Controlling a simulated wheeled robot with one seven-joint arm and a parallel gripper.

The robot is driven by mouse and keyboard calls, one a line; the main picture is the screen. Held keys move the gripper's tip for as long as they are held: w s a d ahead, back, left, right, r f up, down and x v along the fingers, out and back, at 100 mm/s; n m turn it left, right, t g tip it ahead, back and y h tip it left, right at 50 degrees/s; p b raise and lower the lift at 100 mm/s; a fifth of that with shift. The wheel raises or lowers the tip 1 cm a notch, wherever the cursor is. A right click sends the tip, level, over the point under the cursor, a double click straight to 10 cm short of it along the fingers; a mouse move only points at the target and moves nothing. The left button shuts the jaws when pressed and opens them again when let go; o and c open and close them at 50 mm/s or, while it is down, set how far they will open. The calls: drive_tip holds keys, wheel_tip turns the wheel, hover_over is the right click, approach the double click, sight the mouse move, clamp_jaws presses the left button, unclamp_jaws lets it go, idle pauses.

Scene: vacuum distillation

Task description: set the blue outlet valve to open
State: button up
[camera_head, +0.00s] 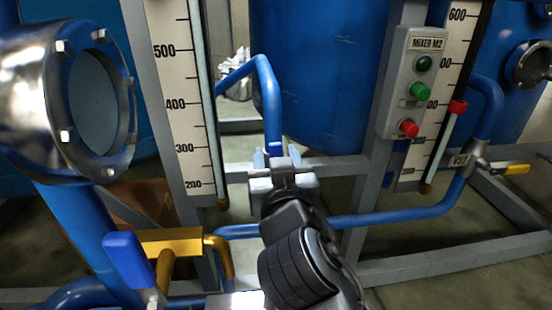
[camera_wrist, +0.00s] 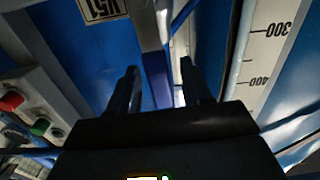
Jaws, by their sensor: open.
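My gripper (camera_head: 283,172) reaches away from me in the middle of the head view. In the wrist view its two dark fingers (camera_wrist: 160,78) stand apart, open. A blue lever-like bar (camera_wrist: 157,78) shows between the fingers, nearer the left one; I cannot tell whether they touch. In the head view a small blue piece (camera_head: 274,149) shows just beyond the gripper, at the lower end of a bent blue pipe (camera_head: 266,85). The gripper hides most of what is there, including any valve body. Another blue handle (camera_head: 127,262) stands at the lower left, away from the gripper.
Blue tanks (camera_head: 320,75) stand behind grey frame posts. A level scale (camera_head: 180,100) is left of the gripper. A MIXER M2 button box (camera_head: 413,85) is to the right. A yellow-handled valve (camera_head: 505,169) sits far right. A blue pipe (camera_head: 390,217) runs low across.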

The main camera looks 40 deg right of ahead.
drive_tip(key=v, duration=0.7)
drive_tip(key=shift+s+a+p, duration=0.2)
drive_tip(key=shift+s+p, duration=0.15)
drive_tip(key=shift+p, duration=0.05)
